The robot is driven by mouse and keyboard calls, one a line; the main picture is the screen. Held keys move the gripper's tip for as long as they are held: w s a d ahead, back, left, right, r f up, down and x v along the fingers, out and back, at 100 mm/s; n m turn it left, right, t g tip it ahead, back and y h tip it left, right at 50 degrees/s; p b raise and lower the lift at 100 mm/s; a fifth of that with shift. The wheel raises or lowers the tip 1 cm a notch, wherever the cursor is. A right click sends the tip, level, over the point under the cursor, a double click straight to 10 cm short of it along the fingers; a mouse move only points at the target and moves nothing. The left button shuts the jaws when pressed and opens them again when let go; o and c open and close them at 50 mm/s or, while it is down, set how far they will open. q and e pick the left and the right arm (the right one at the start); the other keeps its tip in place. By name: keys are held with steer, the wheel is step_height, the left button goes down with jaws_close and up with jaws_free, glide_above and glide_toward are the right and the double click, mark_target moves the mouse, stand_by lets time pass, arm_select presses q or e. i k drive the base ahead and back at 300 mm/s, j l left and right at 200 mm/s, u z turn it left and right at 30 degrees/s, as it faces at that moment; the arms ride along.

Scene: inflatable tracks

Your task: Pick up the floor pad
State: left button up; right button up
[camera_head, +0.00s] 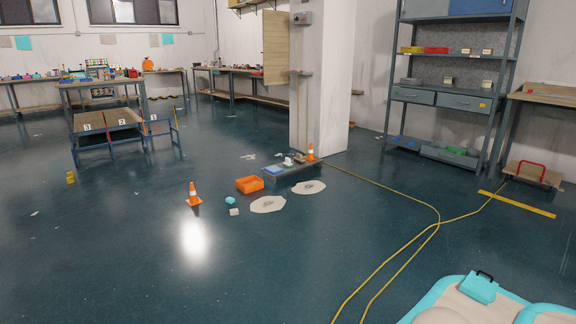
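I cannot tell for sure which thing is the floor pad. Two flat, pale, roundish pieces lie on the dark floor near the pillar: a nearer pale piece (267,204) and a farther pale piece (309,187) to its right. Both look thin, with a greyish middle. A small whitish block (234,211) and a small teal block (230,200) lie just left of the nearer piece. Neither of my grippers is in view, so nothing shows them touching any of these.
An orange tray (249,184), a traffic cone (193,195) and a low dark platform (290,173) stand close by. A yellow cable (408,243) crosses the floor at right. A teal-edged inflatable (452,303) fills the lower right corner. The floor at lower left is clear.

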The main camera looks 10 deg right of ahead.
mark_target(287, 163)
steer(key=u, duration=0.15)
steer(key=i+u, duration=0.45)
steer(key=i, duration=0.6)
steer(key=i+z, duration=0.3)
steer(key=i, duration=0.25)
steer(key=i+z, duration=0.25)
steer(key=i, duration=0.3)
steer(key=i+j+z, duration=0.3)
steer(key=i, duration=0.2)
steer(key=i+l+z, duration=0.2)
steer(key=i+z, duration=0.25)
steer(key=i, duration=0.4)
steer(key=i+j+z, duration=0.1)
steer(key=i+z, duration=0.35)
steer(key=i, duration=0.45)
steer(key=i+j+u, duration=0.1)
steer(key=i+u, duration=0.2)
steer(key=i, duration=0.25)
steer(key=i+u, duration=0.25)
steer(key=i, duration=0.3)
steer(key=i+l+u, duration=0.1)
steer(key=i+u, duration=0.2)
steer(key=i, duration=0.2)
steer(key=i+l+u, duration=0.3)
steer(key=i, duration=0.25)
steer(key=i+u, duration=0.3)
steer(key=i, duration=0.45)
